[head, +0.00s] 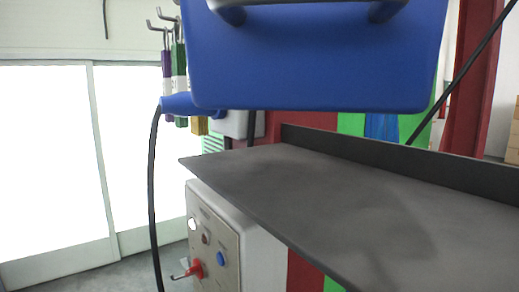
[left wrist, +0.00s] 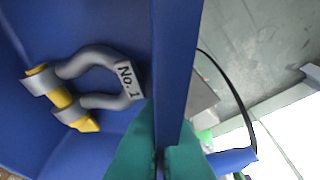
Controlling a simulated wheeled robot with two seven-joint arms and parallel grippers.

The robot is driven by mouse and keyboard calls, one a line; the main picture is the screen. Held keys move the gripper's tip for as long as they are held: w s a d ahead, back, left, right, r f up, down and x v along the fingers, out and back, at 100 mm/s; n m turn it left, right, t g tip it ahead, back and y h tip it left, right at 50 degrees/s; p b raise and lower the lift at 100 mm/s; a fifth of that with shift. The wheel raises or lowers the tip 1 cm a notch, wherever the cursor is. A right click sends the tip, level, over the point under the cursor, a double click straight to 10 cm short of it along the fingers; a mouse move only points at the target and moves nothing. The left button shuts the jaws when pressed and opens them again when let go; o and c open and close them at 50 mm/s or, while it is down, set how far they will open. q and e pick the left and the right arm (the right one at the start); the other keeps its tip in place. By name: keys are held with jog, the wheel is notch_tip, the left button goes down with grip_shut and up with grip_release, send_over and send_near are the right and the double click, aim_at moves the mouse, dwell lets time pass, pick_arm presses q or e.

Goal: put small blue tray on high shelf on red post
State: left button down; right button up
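The small blue tray (head: 320,60) fills the top of the head view, in front of and above the dark grey shelf (head: 330,205), with a visible gap over the shelf's left part. A grey shackle (left wrist: 95,75) marked "No. 1" with a yellow pin lies in the tray. A red post (head: 473,80) stands at the right behind the shelf. My right gripper is not in view.
The shelf top is bare, with a raised back lip (head: 400,165). A control box (head: 225,235) with a red switch sits below its left end. A blue handle (head: 190,104) with a black cable and hanging tags (head: 180,90) are left of the tray.

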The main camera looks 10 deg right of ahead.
pick_arm(q)
jog(key=shift+s+a+f, duration=0.1)
jog(key=shift+s+f, duration=0.05)
jog(key=shift+f, duration=0.4)
jog(key=shift+s+a+f, duration=0.1)
jog(key=shift+f, duration=0.4)
jog(key=shift+w+d+f, duration=0.2)
jog(key=shift+w+f, duration=0.4)
jog(key=shift+f, duration=0.05)
notch_tip(320, 180, down, 3)
jog(key=shift+r, duration=0.1)
jog(key=shift+s+f, duration=0.15)
jog(key=shift+f, duration=0.3)
jog(key=c, duration=2.1)
grip_release()
jog(key=shift+f, duration=0.1)
jog(key=o, duration=0.4)
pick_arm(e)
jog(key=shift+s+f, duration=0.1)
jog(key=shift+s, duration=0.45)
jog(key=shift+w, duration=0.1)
